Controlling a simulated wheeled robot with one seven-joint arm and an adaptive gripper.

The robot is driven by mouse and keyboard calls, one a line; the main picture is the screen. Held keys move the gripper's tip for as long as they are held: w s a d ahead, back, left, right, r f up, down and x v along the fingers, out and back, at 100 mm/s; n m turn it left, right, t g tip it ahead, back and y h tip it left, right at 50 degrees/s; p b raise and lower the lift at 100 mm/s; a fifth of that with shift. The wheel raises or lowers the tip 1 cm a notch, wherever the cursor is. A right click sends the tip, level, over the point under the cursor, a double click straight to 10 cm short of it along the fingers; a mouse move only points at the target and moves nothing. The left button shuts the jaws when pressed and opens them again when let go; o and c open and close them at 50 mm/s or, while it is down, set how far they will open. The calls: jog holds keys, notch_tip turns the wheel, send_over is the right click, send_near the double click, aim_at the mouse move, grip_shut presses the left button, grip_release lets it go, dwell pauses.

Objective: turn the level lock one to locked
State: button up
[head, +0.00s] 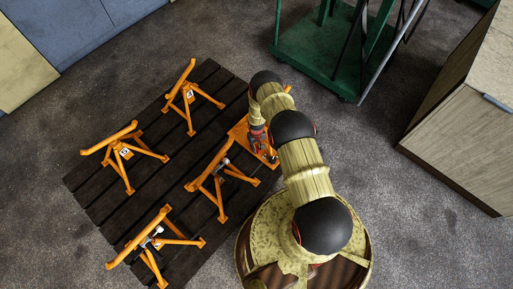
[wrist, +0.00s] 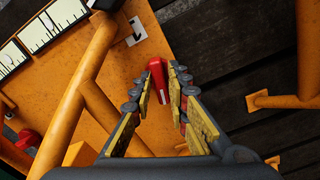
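An orange jack or stand (head: 238,130) sits at the right edge of a dark slatted platform, partly hidden by my arm in the head view. In the wrist view its orange plate (wrist: 190,45) carries a red lever (wrist: 157,72), which I take to be the level lock. A white tag with a black mark (wrist: 136,31) is near it. My gripper (wrist: 161,85) has its two yellow-padded fingers on either side of the red lever, with narrow gaps showing. In the head view my gripper (head: 257,138) is small and over the orange plate. The lever's setting cannot be read.
Several orange stands (head: 125,152) are on the dark slatted platform (head: 160,165). Orange tubes (wrist: 85,90), a white graduated scale (wrist: 48,28) and another red knob (wrist: 28,139) are close to my gripper. A green trolley (head: 325,60) and a wooden cabinet (head: 465,130) stand right.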

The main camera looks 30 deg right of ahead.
grip_shut()
jog(key=shift+m, duration=0.3)
jog(key=m, duration=0.8)
jog(key=shift+w+a+m, duration=0.1)
jog(key=shift+a+m, duration=0.05)
jog(key=shift+m, duration=2.05)
jog(key=o, duration=0.5)
grip_release()
jog(key=shift+o, duration=0.2)
